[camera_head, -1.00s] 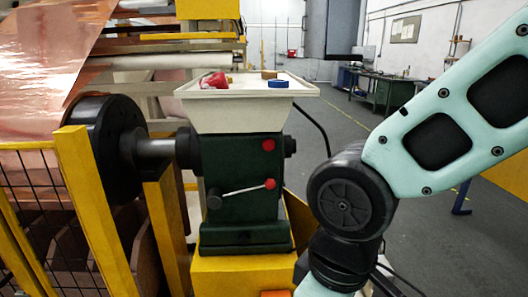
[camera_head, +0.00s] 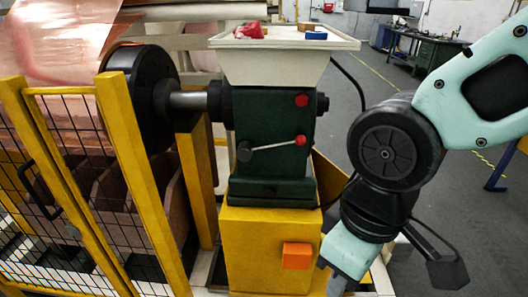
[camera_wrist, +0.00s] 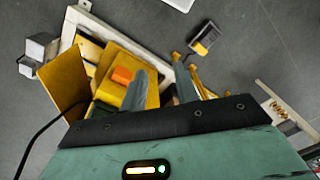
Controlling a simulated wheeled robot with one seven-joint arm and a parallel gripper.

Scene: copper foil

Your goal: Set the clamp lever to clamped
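The clamp lever (camera_head: 272,146) is a thin silver rod on the front of a dark green housing (camera_head: 270,170). It runs from a dark pivot at the left, slightly upward, to a red ball knob at the right. A second red knob (camera_head: 302,101) sits above it on the same housing. My gripper (camera_wrist: 162,88) shows in the wrist view with its two fingers apart and nothing visible between them. It points down toward the yellow pedestal and floor. In the head view my arm is right of the housing, apart from the lever, and the fingertips are not visible.
An orange block (camera_head: 297,256) juts from the yellow pedestal (camera_head: 262,240) below the housing. A pale tray (camera_head: 285,42) with small items tops the housing. A yellow mesh guard (camera_head: 65,150) and a black roller flange (camera_head: 140,95) stand left.

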